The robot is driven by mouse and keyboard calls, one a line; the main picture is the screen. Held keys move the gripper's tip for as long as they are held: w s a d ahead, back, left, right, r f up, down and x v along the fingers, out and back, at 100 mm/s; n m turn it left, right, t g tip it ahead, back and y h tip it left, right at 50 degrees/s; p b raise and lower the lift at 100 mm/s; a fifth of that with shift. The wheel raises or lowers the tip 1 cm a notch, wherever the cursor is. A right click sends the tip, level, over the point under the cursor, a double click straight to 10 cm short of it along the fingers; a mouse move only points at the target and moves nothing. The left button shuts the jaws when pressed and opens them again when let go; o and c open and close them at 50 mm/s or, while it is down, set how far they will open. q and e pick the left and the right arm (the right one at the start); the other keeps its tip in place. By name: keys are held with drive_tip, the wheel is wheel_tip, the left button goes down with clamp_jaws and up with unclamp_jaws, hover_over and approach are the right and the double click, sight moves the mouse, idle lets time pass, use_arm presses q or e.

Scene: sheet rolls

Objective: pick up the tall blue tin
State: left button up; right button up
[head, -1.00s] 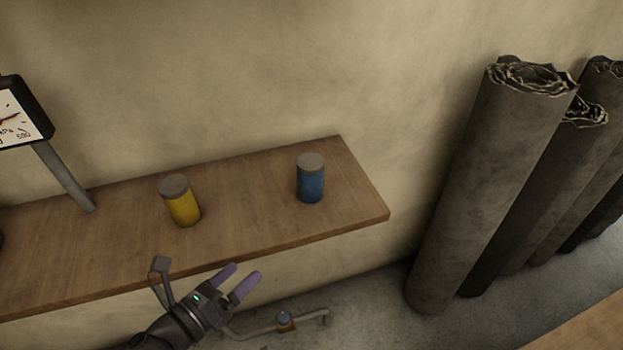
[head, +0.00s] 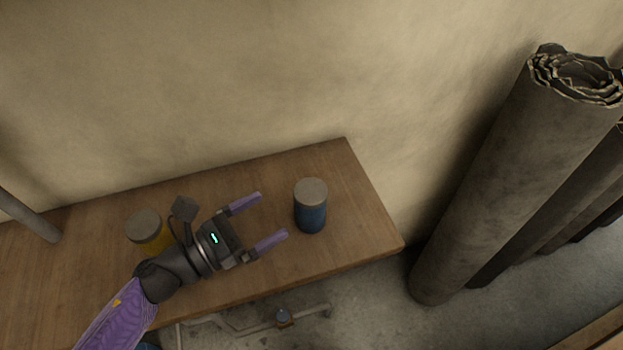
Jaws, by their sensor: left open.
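The tall blue tin (head: 311,217) with a grey lid stands upright on the wooden shelf (head: 352,222), near its right end. My left gripper (head: 273,217) is over the shelf, just left of the tin. Its two purple fingers are spread apart and point toward the tin, with nothing between them. A gap shows between the fingertips and the tin. My right gripper is not in view.
A yellow tin (head: 147,231) with a grey lid stands on the shelf behind my left wrist, partly hidden. Large dark sheet rolls (head: 505,180) lean to the right of the shelf. A grey post (head: 28,216) stands at the left. The plain wall is behind.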

sight(296, 203)
use_arm(q)
drive_tip(key=x, duration=0.4)
drive_tip(key=p+x, duration=0.1)
drive_tip(key=x, duration=0.4)
drive_tip(key=shift+s+d+f, duration=0.2)
drive_tip(key=shift+f, duration=0.05)
drive_tip(key=shift+a, duration=0.1)
clamp_jaws()
